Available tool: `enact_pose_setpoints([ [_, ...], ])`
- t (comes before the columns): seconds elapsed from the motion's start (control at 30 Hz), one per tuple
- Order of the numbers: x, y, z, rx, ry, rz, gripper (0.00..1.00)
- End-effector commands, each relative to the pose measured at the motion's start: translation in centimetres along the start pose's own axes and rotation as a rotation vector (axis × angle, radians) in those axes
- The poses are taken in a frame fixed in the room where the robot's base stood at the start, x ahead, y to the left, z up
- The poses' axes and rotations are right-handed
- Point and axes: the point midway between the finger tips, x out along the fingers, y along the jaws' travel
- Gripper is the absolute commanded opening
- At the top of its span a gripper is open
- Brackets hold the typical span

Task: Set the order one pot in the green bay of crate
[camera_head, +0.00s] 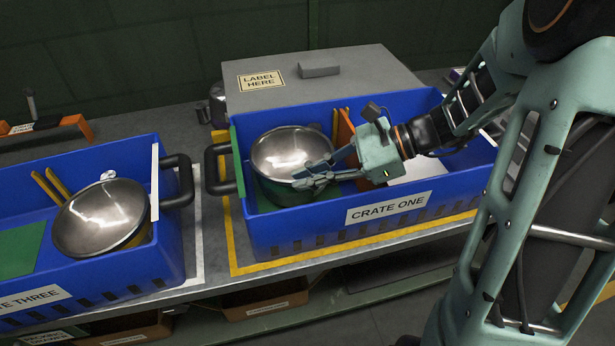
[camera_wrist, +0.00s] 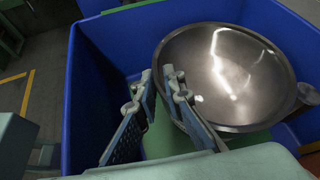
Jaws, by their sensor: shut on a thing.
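A shiny steel pot (camera_head: 292,150) is inside the blue crate marked CRATE ONE (camera_head: 330,228), at its left end, where a green strip (camera_head: 237,160) marks the wall. Green shows under the pot's round steel face. My gripper (camera_head: 312,176) reaches in from the right, its fingers at the pot's near right edge. In the wrist view my gripper (camera_wrist: 158,92) has its two fingers close together beside the rim of the pot (camera_wrist: 225,75). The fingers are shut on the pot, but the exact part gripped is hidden. I cannot tell whether the pot touches the crate floor.
An orange divider (camera_head: 345,132) and yellow rods stand right of the pot. A blue crate marked CRATE THREE (camera_head: 172,240) on the left holds another steel pot (camera_head: 101,217). A grey box marked LABEL HERE (camera_head: 350,75) stands behind. Black handles stick out between the crates.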

Motion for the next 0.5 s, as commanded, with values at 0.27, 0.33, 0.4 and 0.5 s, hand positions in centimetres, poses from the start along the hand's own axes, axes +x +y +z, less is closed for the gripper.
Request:
enact_pose_setpoints([
  [0.27,-0.03,0.04,-0.05,0.003,0.002,0.000,0.27],
  [0.33,-0.03,0.04,-0.04,0.003,0.001,0.000,0.27],
  [0.4,-0.03,0.04,-0.03,0.002,0.001,0.000,0.27],
  [0.5,-0.15,0.02,-0.01,0.002,0.001,0.000,0.27],
])
